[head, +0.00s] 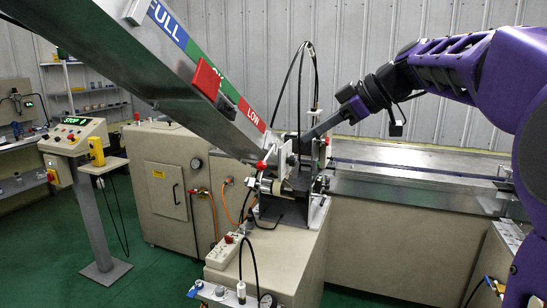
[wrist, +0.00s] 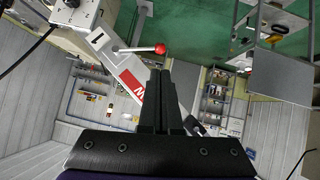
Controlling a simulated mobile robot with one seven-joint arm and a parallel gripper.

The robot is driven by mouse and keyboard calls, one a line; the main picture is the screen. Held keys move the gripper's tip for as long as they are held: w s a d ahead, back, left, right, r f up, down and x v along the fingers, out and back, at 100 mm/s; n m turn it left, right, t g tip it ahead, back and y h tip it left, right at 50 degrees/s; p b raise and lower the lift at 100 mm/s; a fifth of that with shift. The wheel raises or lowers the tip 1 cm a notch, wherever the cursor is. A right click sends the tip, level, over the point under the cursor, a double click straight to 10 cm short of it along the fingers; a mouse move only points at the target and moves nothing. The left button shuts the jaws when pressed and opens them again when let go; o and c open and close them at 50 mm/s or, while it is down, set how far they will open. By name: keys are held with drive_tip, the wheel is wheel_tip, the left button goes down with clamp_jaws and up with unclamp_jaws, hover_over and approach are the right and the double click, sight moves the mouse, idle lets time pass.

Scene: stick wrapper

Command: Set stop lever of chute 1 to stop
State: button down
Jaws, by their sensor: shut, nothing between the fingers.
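The chute (head: 160,65) is a long sloping metal channel with blue, green and red level labels, running from upper left down to the machine. The stop lever (head: 262,165) shows a red ball knob at the chute's low end. In the wrist view the lever (wrist: 160,48) is a thin metal rod ending in the red ball, pointing right from the chute's end. My gripper (head: 306,137) is shut and empty, up and right of the knob in the head view. In the wrist view my gripper's fingertips (wrist: 160,73) point at the knob; contact cannot be told.
A red block (head: 206,79) sits on the chute's side. A control panel (head: 75,135) reading STOP stands at left. A white socket box (head: 224,250) lies on the machine cabinet. Black cables (head: 299,75) loop above the chute's low end. Green floor is open at lower left.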

sight(265, 164)
drive_tip(key=x, duration=1.1)
drive_tip(key=shift+a+f+p, duration=0.1)
drive_tip(key=shift+a+p, duration=0.15)
drive_tip(key=shift+p, duration=0.05)
drive_tip(key=shift+w+f, duration=0.1)
drive_tip(key=f+t+b, duration=0.1)
drive_tip(key=f+b, duration=0.1)
drive_tip(key=b, duration=0.4)
drive_tip(key=shift+w+d+n+b, duration=0.1)
drive_tip(key=shift+n+b, duration=0.2)
drive_tip(key=shift+r, duration=0.2)
drive_tip(key=shift+r+p, duration=0.5)
drive_tip(key=shift+r, duration=0.3)
